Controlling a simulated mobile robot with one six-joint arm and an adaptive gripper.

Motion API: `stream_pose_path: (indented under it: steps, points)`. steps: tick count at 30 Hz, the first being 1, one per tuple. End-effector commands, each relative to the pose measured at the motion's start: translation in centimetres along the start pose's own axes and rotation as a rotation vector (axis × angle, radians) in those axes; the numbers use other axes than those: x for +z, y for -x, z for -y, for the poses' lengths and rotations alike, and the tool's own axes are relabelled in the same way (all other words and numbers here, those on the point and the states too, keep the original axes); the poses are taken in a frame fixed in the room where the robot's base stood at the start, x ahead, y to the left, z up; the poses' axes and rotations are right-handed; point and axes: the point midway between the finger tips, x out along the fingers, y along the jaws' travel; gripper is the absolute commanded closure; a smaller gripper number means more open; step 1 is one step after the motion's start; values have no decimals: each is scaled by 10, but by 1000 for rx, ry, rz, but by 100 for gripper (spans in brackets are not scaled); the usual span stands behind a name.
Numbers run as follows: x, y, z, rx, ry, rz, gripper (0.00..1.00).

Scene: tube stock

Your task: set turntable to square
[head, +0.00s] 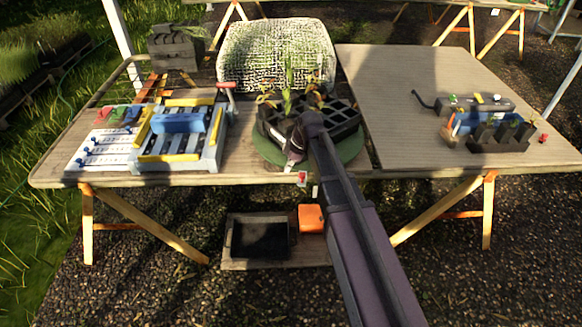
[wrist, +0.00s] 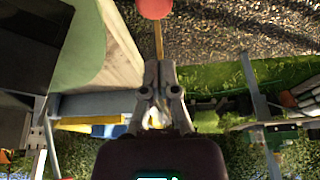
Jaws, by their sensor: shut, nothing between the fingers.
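The turntable is a green round disc (head: 268,153) near the front edge of the table. It also shows at the left of the wrist view (wrist: 82,50). A black plant tray (head: 343,128) with cells and seedlings stands on it and looks turned at an angle to the table edge. A red knob (wrist: 153,8) on a thin yellowish rod shows in the wrist view, beyond my fingertips. My gripper (head: 293,157) is low at the disc's front; in the wrist view it (wrist: 158,66) is shut and empty. Whether it touches the rod I cannot tell. My arm hides part of the disc and tray.
A blue, white and yellow fixture (head: 212,155) stands left of the turntable. A right-hand board (head: 400,80) is mostly bare, with a small dark rack (head: 498,145). An open box (head: 229,240) and orange block (head: 311,217) sit below the table.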

Motion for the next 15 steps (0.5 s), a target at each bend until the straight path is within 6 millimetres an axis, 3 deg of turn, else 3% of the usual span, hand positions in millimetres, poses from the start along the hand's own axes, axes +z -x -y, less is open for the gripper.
stream_pose_path:
  steps: [8, 15]
  points:
    - [1, -26, 0, 0, 0, 0, 100]
    - [27, -14, 0, 1, -2, 0, 100]
